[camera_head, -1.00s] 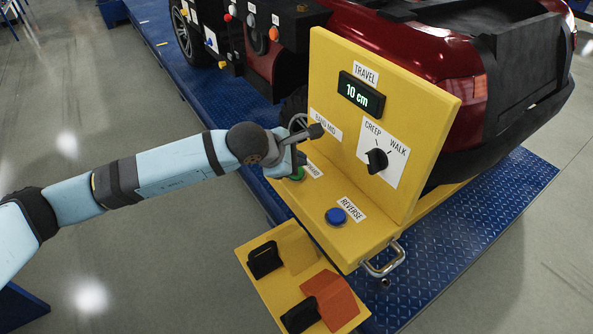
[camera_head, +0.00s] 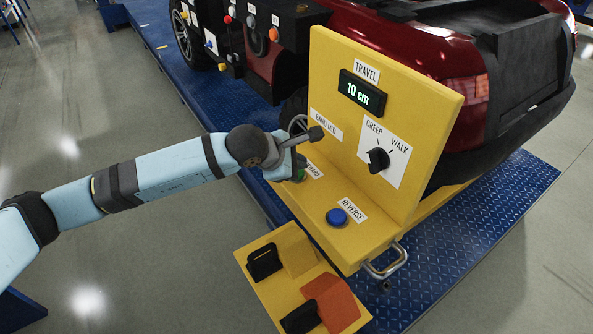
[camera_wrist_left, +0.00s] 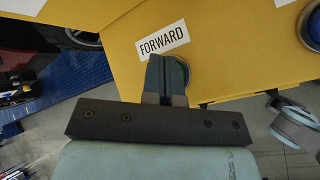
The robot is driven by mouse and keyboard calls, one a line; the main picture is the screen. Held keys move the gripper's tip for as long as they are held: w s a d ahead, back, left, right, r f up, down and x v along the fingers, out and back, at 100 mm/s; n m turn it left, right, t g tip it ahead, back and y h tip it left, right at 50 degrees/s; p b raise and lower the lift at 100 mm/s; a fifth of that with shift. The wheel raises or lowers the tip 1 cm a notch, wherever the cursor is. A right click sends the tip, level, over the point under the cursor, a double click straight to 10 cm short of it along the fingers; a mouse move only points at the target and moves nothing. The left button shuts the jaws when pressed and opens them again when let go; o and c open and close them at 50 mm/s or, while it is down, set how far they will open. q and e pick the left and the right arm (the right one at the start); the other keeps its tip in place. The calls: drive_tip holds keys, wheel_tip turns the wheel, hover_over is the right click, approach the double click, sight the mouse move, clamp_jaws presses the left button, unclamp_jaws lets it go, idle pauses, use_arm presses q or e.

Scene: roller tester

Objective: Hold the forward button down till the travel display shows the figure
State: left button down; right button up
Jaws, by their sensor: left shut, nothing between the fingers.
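The yellow console (camera_head: 420,95) carries a black travel display (camera_head: 361,92) reading 10 cm in green. The green forward button (camera_head: 299,176) sits at the left of the console's lower face, mostly hidden by my left gripper (camera_head: 298,167). The left gripper is shut and empty, its tips at the button. In the left wrist view, the closed fingers (camera_wrist_left: 165,78) cover most of the button below the FORWARD label (camera_wrist_left: 162,40); the button's round rim shows beside them. I cannot tell how far the button is pressed.
A blue reverse button (camera_head: 336,216) sits right of the forward button. A black CREEP/WALK knob (camera_head: 377,159) is on the upright panel. A metal handle (camera_head: 385,262) sticks out at the console's lower right. Below are pedals (camera_head: 264,262). A red car stands behind.

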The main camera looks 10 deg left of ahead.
use_arm(q)
drive_tip(key=shift+f+b, duration=0.35)
drive_tip(key=shift+r, duration=0.15)
idle(1.8)
drive_tip(key=shift+r, duration=0.75)
drive_tip(key=shift+r+p, duration=0.85)
drive_tip(key=shift+r, duration=1.7)
